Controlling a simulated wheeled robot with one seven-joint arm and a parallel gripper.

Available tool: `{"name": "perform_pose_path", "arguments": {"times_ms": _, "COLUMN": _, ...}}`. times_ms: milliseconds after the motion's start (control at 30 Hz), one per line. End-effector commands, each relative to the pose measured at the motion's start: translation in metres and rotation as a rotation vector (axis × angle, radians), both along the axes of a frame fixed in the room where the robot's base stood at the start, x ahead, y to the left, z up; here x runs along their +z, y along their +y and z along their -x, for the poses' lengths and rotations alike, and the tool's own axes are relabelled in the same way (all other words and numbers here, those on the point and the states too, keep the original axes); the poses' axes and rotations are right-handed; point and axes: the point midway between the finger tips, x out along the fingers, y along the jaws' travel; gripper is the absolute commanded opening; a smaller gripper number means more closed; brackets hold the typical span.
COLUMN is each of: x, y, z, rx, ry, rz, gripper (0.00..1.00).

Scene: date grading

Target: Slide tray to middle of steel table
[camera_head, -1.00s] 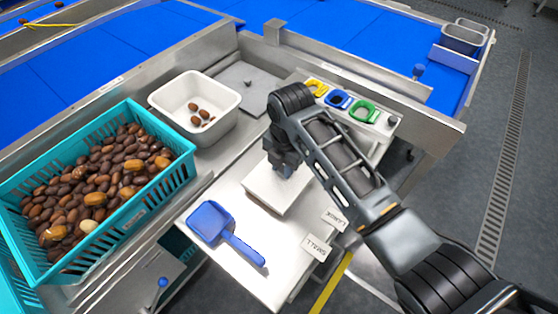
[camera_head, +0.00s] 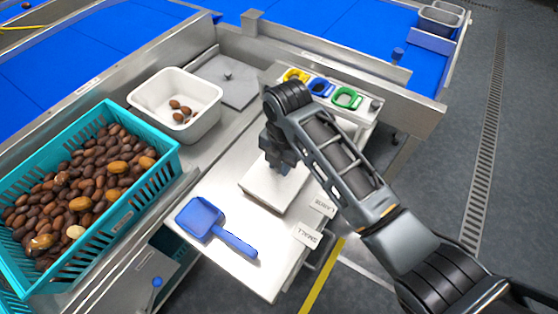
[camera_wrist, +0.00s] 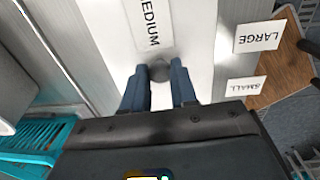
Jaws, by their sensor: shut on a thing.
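A white, flat, square tray (camera_head: 262,190) lies on the pale steel table (camera_head: 245,278), under my gripper in the head view. My gripper (camera_head: 283,168) points down at it. In the wrist view, the fingers (camera_wrist: 160,85) are shut on a dark round knob (camera_wrist: 160,70) that stands on the white surface of the tray (camera_wrist: 190,40). A card reading MEDIUM (camera_wrist: 149,22) lies just beyond the knob. The tray's far right side is partly hidden by my arm in the head view.
A blue scoop (camera_head: 201,218) lies left of the tray. SMALL (camera_head: 306,235) and LARGE (camera_head: 322,206) cards stand along the right edge. A teal crate (camera_head: 112,215) of dates and a white bin (camera_head: 150,104) are at left.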

Motion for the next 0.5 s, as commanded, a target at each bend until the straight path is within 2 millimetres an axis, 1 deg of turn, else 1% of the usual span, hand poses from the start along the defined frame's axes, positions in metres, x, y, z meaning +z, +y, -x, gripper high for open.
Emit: {"name": "perform_pose_path", "arguments": {"times_ms": 500, "x": 0.0003, "y": -0.0026, "z": 0.0015, "rx": -0.001, "ry": -0.001, "rz": -0.001, "gripper": 0.00}}
